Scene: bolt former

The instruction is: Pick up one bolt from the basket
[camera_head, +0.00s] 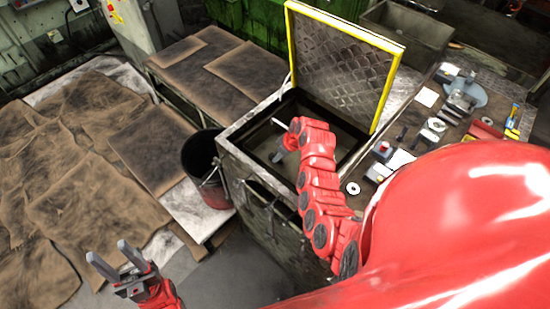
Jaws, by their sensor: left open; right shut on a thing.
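My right arm reaches over the open metal box (236,160) with the yellow-edged lid (345,65). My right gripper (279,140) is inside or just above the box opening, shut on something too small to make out. Pale grey parts show at its tip, and I cannot tell whether one is a bolt. No basket or loose bolts can be made out in the box; its inside is dark and partly hidden by my arm. My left gripper (108,251) is at the lower left, open and empty, with its two fingers apart, above the floor.
A dark bucket with a red lower part (205,170) stands left of the box. A workbench with tools and small parts (425,125) lies to the right. Brown sheets (85,180) cover the left floor and a low table (215,65). The raised lid stands behind the opening.

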